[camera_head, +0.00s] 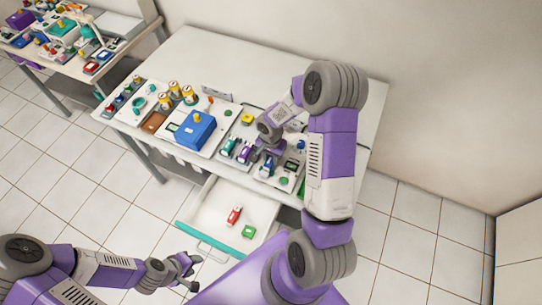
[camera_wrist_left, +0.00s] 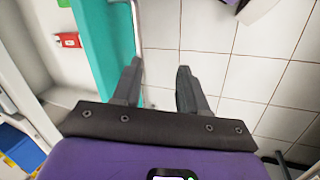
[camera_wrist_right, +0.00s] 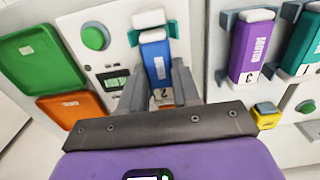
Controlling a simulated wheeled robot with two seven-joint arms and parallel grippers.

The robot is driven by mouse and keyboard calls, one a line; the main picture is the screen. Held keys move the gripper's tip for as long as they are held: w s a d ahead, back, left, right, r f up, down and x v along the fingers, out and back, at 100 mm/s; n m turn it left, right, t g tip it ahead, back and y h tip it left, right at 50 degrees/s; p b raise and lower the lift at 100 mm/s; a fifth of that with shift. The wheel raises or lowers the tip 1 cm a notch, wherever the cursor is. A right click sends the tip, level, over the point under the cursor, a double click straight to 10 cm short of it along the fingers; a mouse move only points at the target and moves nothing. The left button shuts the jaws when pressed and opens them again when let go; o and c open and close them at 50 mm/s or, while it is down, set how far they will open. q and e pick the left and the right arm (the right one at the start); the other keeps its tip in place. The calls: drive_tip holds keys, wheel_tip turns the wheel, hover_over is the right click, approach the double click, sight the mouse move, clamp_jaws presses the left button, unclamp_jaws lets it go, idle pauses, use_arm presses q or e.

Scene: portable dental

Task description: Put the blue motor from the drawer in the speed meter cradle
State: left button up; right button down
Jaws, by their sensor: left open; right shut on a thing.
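The blue motor (camera_wrist_right: 155,55), with a white end, is between the fingers of my right gripper (camera_wrist_right: 158,88), which is shut on it. It lies between the teal-grey side brackets of the speed meter cradle (camera_wrist_right: 133,38), beside a small display (camera_wrist_right: 116,83) and a green button (camera_wrist_right: 95,37). I cannot tell whether it is fully seated. In the head view my right gripper (camera_head: 268,150) is over the table's front part. My left gripper (camera_head: 188,268) is open and empty near the teal front of the open drawer (camera_head: 207,241); its fingers also show in the left wrist view (camera_wrist_left: 158,85).
A purple motor (camera_wrist_right: 250,48) and a teal motor (camera_wrist_right: 302,45) rest in neighbouring holders. Green (camera_wrist_right: 40,60) and orange (camera_wrist_right: 72,110) trays lie on the other side. The drawer holds a red item (camera_head: 234,215) and a green item (camera_head: 248,231). A blue box (camera_head: 194,131) stands on the table.

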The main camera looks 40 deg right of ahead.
drive_tip(key=shift+f+b, duration=0.1)
drive_tip(key=shift+b, duration=0.3)
idle(0.4)
drive_tip(key=c, duration=0.7)
unclamp_jaws()
drive_tip(key=shift+c, duration=0.2)
wheel_tip(320, 180, up, 8)
drive_tip(key=shift+f+p, duration=0.2)
drive_tip(key=shift+p, duration=0.3)
drive_tip(key=shift+a, duration=0.1)
drive_tip(key=shift+s, duration=0.1)
